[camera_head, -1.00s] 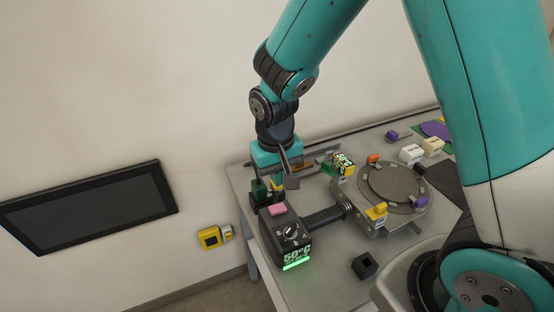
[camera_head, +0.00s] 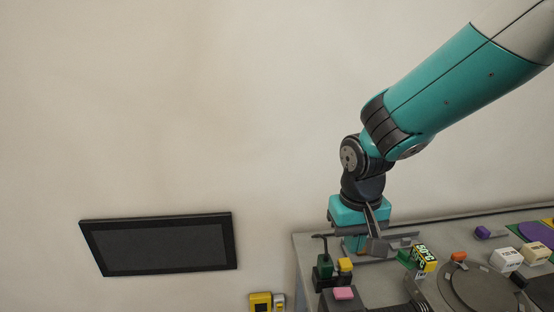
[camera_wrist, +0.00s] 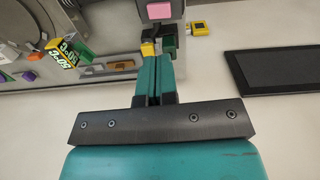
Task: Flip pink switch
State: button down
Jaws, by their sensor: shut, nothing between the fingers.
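The pink switch (camera_head: 343,293) is a small pink block on top of a dark box at the near left of the cart, low in the head view. It also shows at the top edge of the wrist view (camera_wrist: 159,10). My gripper (camera_head: 354,246) is behind it, over the cart's far left part, apart from it. In the wrist view its teal fingers (camera_wrist: 153,60) are shut together with nothing between them. The front of the dark box is cut off by the head view's lower edge.
Green (camera_head: 325,267) and yellow (camera_head: 345,265) blocks stand between my gripper and the pink switch. A yellow-black 50°C block (camera_head: 425,258) and round plate (camera_head: 478,288) lie to the right. A dark screen (camera_head: 157,243) is on the wall at left.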

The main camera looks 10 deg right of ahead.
jog(key=s+a+r+n+y+b, duration=0.2)
jog(key=s+r+n+b, duration=0.1)
jog(key=s, duration=0.5)
jog(key=shift+s+a+r+y, duration=0.35)
jog(key=shift+s+a+y, duration=0.05)
jog(key=c, duration=1.5)
grip_release()
jog(key=s+n, duration=0.1)
jog(key=s, duration=0.1)
jog(key=s+a+r+n+y+b, duration=0.1)
jog(key=s, duration=0.2)
jog(key=s+a+n, duration=0.1)
jog(key=s, duration=0.2)
jog(key=shift+s+r+n+y+b, duration=0.2)
jog(key=shift+r+n+y+b, duration=0.1)
jog(key=shift+r+y, duration=0.1)
jog(key=o, duration=0.4)
jog(key=shift+s, duration=0.15)
jog(key=shift+c, duration=0.2)
jog(key=shift+o, duration=1.3)
jog(key=n+h+b, duration=0.4)
jog(key=n+b, duration=0.7)
send_over(349, 291)
notch_tip(349, 291, down, 4)
notch_tip(349, 291, down, 17)
jog(key=shift+f, duration=0.15)
